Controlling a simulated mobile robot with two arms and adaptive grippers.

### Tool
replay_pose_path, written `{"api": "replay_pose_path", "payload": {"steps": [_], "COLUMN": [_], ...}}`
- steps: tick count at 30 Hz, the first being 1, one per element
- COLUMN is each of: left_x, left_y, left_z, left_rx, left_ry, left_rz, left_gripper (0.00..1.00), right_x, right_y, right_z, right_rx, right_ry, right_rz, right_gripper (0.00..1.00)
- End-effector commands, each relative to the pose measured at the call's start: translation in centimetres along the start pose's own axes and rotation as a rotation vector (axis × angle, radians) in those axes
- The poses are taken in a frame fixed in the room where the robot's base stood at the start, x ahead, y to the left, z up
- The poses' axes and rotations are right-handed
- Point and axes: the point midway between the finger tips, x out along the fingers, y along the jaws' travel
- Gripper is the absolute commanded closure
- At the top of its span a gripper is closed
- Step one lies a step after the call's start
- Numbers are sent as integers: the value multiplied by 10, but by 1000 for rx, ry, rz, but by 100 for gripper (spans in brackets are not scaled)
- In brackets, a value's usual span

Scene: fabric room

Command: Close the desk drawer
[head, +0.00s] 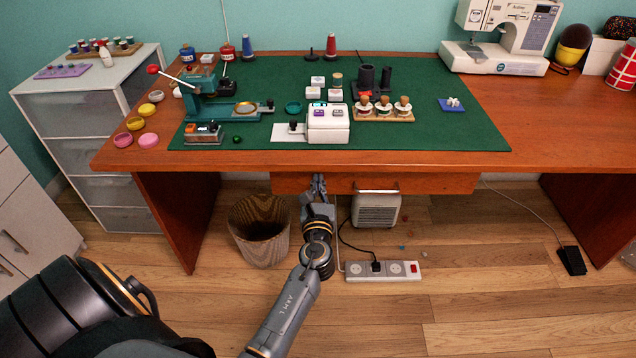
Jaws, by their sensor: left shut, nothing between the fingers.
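The wooden desk (560,130) spans the view, with a drawer (430,184) under the middle of its top. The drawer front shows as a low wooden panel with a metal handle (376,187) at its centre. From this angle I cannot tell how far the drawer stands out. My left gripper (319,182) is shut and empty, pointing at the drawer front left of the handle. Its fingertips are at or just in front of the panel; I cannot tell whether they touch. My right gripper is not in view.
A white heater (376,211) and a power strip (383,271) with a cable are on the floor below the drawer. A pedal (571,260) lies at the right. Sewing items cover the green mat (450,135).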

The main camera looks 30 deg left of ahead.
Motion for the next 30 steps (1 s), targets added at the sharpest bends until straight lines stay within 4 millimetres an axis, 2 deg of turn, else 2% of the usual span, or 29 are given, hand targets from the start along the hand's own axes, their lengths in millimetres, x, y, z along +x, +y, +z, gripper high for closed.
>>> {"api": "replay_pose_path", "payload": {"steps": [13,21,30], "left_x": [6,45,52], "left_y": [0,0,1], "left_z": [0,1,2], "left_rx": [0,2,-2], "left_ry": [0,-2,-4], "left_rz": [0,0,2], "left_gripper": [100,100,100], "right_x": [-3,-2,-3], "right_y": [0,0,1], "right_z": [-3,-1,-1], "right_rx": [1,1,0], "right_ry": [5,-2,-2], "right_rz": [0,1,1], "right_gripper": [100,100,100]}}
